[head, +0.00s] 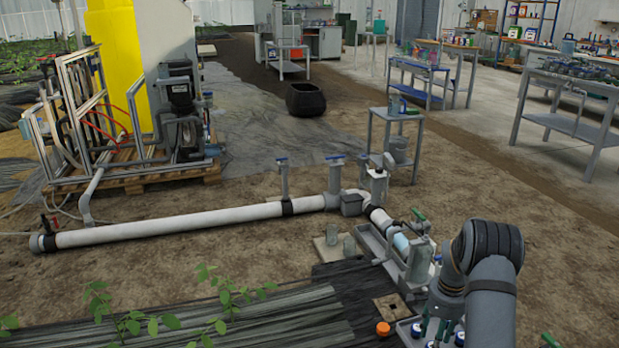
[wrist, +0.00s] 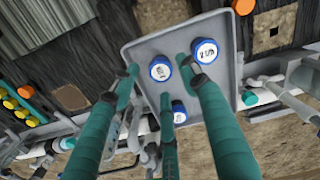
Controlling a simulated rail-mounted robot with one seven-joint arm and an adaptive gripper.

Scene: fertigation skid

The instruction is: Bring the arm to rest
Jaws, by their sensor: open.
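My gripper (wrist: 160,82) is open, with its teal fingers spread and nothing held between them. In the wrist view it points down over a grey tray (wrist: 140,50) that carries blue-capped bottles. One blue cap (wrist: 160,68) shows between the fingertips, another (wrist: 206,50) lies beside the right finger, and a third (wrist: 179,112) shows lower down. How far the fingertips are above the caps is unclear. In the head view my gripper (head: 437,326) is at the bottom right, below my bent arm, which hides part of the tray.
An orange cap (head: 383,328) sits left of the tray. A white pipe (head: 190,222) with valves runs across the ground, ending near a grey trough (head: 375,250) close to my arm. A small side table (head: 395,120) stands behind. Open soil lies to the right.

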